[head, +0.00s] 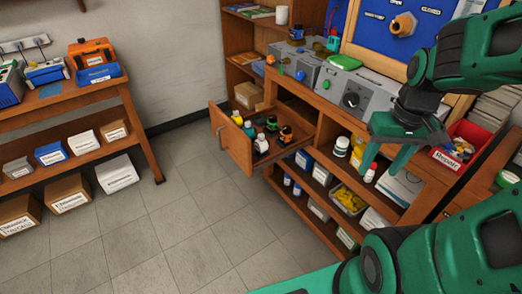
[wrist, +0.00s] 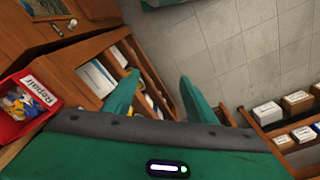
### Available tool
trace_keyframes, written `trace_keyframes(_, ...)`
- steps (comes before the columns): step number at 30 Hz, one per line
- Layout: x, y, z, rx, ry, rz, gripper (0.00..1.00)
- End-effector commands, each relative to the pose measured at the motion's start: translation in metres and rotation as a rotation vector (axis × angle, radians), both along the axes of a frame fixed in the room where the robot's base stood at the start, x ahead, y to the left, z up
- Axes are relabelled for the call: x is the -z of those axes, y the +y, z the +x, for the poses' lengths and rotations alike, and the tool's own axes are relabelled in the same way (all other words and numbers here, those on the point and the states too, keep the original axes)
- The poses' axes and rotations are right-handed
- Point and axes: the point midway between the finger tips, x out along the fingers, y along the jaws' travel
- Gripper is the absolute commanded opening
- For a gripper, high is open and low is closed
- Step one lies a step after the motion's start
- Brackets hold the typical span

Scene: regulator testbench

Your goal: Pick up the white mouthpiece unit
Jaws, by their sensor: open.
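An open wooden drawer (head: 232,143) in the middle of the head view holds several small units. A small white piece (head: 262,144) with a dark top stands in it and looks like the white mouthpiece unit, though it is too small to be sure. Yellow, teal and orange-black units stand close around it. My gripper (head: 388,160) is well to the right of the drawer, in front of the bench shelves. In the wrist view my gripper (wrist: 158,88) has its two green fingers apart with nothing between them. No mouthpiece unit can be made out there.
The bench (head: 310,120) carries grey test devices and a blue panel (head: 390,28). A red Repair bin (head: 458,146) stands right of my gripper and also shows in the wrist view (wrist: 25,105). A side table (head: 75,98) stands left. The floor (head: 190,220) between is clear.

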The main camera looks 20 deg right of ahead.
Motion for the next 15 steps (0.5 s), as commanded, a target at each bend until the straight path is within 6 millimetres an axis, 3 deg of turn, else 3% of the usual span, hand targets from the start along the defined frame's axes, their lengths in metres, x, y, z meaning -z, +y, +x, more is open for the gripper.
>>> trace_keyframes(6,0.048,0.022,0.089,-0.325,-0.147,0.006,0.52)
trace_keyframes(15,0.106,0.081,0.192,-0.640,-0.434,0.062,0.52)
